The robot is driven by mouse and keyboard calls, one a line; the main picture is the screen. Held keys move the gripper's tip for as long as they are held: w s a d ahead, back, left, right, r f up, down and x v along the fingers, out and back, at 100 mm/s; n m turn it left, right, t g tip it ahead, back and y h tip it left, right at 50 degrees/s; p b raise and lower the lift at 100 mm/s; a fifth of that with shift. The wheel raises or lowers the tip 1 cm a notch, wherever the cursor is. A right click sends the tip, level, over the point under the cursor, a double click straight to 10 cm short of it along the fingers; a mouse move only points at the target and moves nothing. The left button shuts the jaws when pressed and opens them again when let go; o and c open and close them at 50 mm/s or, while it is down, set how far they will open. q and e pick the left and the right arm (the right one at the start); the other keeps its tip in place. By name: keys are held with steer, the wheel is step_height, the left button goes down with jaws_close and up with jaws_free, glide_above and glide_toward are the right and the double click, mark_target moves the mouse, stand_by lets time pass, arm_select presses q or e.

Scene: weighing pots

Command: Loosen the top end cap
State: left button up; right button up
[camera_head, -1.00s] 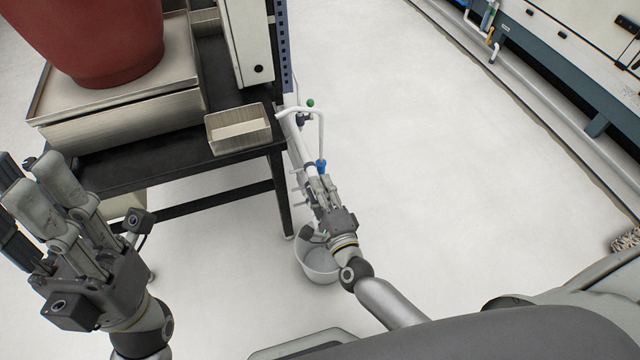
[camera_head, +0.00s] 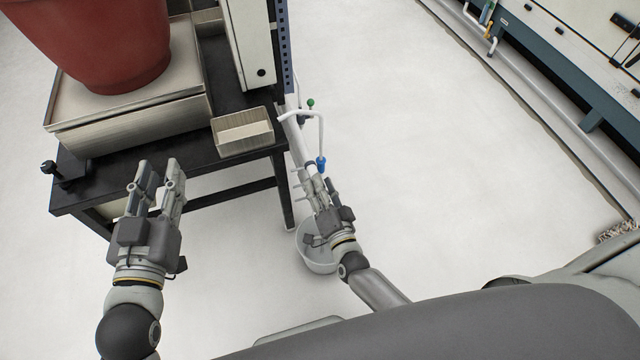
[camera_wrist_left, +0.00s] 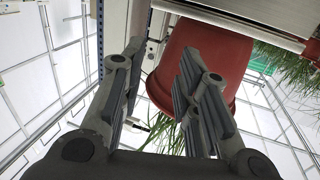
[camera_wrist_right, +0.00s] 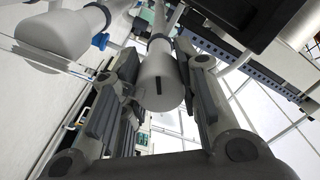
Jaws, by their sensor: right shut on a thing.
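My right gripper (camera_head: 316,188) is at the lower part of a white pipe (camera_head: 297,140) beside the table's right leg. In the right wrist view a white round end cap (camera_wrist_right: 160,82) with a dark slot sits between its fingers, which are shut on it. I cannot tell whether this is the top cap. A second white rounded pipe end (camera_wrist_right: 55,38) shows at the upper left of that view. My left gripper (camera_head: 160,172) is open and empty in front of the table; its spread fingers also show in the left wrist view (camera_wrist_left: 160,90).
A translucent bucket (camera_head: 318,262) stands on the floor under my right gripper. The black table (camera_head: 85,195) bears a metal platform with a red pot (camera_head: 110,50) and a small metal tray (camera_head: 243,132). Floor at right is clear.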

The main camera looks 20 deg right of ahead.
arm_select(q)
steer(key=shift+s+a+f+g, duration=0.2)
steer(key=shift+f+g, duration=0.35)
steer(key=shift+f, duration=0.35)
steer(key=shift+s+a+f+g, duration=0.15)
steer(key=shift+f+g, duration=0.4)
steer(key=shift+f, duration=0.3)
arm_select(e)
steer(key=shift+d+n, duration=0.1)
steer(key=shift+n, duration=0.7)
steer(key=o, duration=1)
steer(key=shift+c, duration=0.2)
steer(key=shift+s+f, duration=0.2)
steer(key=shift+s, duration=0.2)
steer(key=shift+o, duration=0.5)
steer(key=s, duration=1.1)
steer(key=shift+s+r, duration=0.15)
steer(key=shift+r, duration=0.05)
steer(key=shift+d, duration=0.1)
